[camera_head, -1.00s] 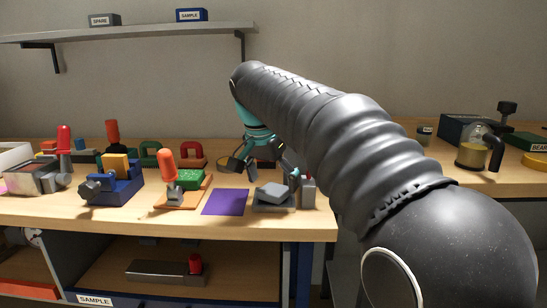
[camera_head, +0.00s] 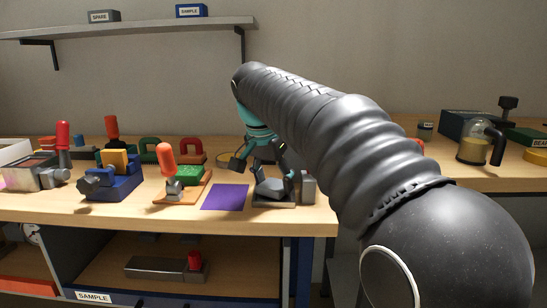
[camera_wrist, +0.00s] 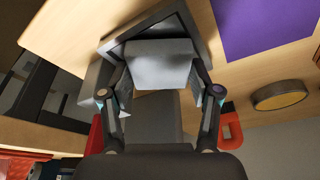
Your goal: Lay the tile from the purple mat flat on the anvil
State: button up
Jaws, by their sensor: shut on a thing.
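The tile is a light grey slab (camera_head: 274,188) at the dark grey anvil (camera_head: 270,203), right of the purple mat (camera_head: 226,197). My gripper (camera_head: 273,179) is low over the anvil and shut on the tile. In the wrist view the tile (camera_wrist: 160,65) lies between the two fingers of my gripper (camera_wrist: 160,88), over the dark-rimmed anvil (camera_wrist: 113,42). The purple mat (camera_wrist: 262,28) is bare. The tile's underside is hidden, so I cannot tell whether it rests fully flat.
A small grey block (camera_head: 308,187) stands close right of the anvil, near the bench corner. An orange-handled clamp (camera_head: 168,168) and a green block (camera_head: 189,175) stand left of the mat. A blue vise (camera_head: 115,183) is farther left.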

aim_at(273, 184)
grip_shut()
jog(key=shift+r+p, duration=1.95)
jog(key=shift+r, duration=0.55)
